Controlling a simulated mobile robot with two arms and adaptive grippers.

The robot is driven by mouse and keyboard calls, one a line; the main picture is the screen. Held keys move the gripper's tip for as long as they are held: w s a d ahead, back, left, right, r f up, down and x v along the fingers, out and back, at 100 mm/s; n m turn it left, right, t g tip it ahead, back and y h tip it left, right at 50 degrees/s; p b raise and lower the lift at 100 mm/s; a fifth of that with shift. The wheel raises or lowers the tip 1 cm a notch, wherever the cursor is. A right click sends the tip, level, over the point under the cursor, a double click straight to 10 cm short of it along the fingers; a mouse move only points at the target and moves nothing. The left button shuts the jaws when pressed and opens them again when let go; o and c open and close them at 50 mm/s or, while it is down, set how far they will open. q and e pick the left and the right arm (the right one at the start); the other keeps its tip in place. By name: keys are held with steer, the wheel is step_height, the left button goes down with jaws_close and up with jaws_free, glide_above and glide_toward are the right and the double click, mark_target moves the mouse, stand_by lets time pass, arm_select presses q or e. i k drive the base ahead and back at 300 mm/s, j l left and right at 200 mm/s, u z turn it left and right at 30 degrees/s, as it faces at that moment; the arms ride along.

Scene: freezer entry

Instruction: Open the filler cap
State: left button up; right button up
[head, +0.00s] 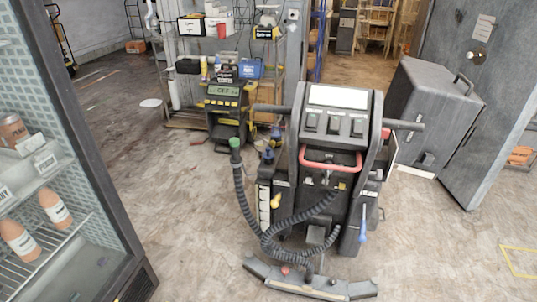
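A dark floor-cleaning machine (330,150) stands upright in the middle of the head view, with its control panel and red handle bar (331,163) facing me. A ribbed black hose (245,205) loops down its left side and ends in a green cap (235,143). A yellow knob (276,201) sits low on its left side, and a small red knob (285,270) is on the squeegee bar (318,288) at the floor. I cannot tell which part is the filler cap. Neither of my grippers is in view.
A glass-door fridge (95,130) with bottles stands close at the left. Behind the machine are a yellow-black device (228,105) and loaded shelves (268,60). A grey box-like unit (425,115) and a large grey door (480,90) stand at the right. The right foreground floor is clear.

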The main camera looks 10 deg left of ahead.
mark_target(268, 154)
steer(key=i+j, duration=0.3)
steer(key=i+j+z, duration=0.15)
steer(key=i+j, duration=0.2)
steer(key=j, duration=0.15)
steer(key=i+j, duration=0.3)
steer(key=j+z, duration=0.05)
steer(key=j, duration=0.05)
